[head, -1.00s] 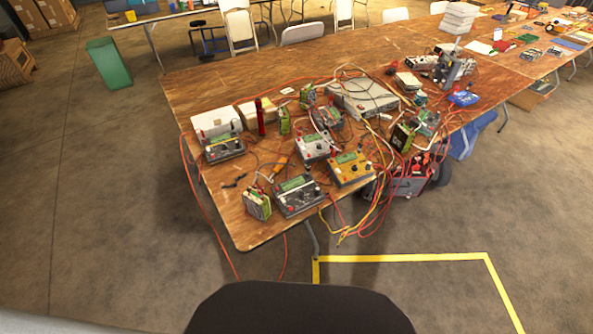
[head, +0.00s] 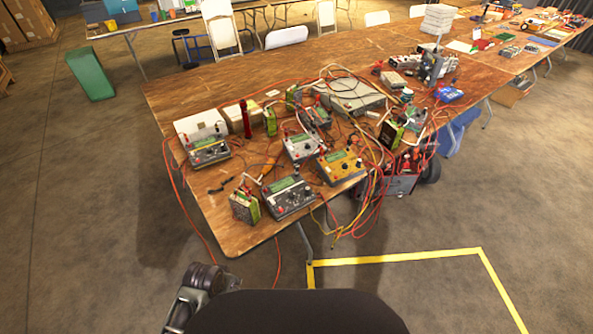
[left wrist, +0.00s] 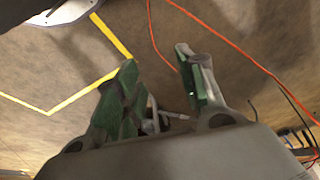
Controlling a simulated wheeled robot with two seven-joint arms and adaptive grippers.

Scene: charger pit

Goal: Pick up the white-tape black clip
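Small black pieces that look like clips (head: 222,184) lie on the bare wood near the left edge of the wooden table. They are too small to make out white tape on either. My left gripper (left wrist: 157,62) is open and empty in the left wrist view, its two green-padded fingers apart over the concrete floor. In the head view part of my left arm shows at the bottom, low in front of the table and well short of the clips. My right gripper is not in view.
The table (head: 190,90) is crowded with charger boxes (head: 290,197), green battery packs (head: 244,207) and tangled cables. Red cables hang off its left edge toward the floor. A yellow tape line (head: 400,257) marks the floor at the front right. The table's far left is clear.

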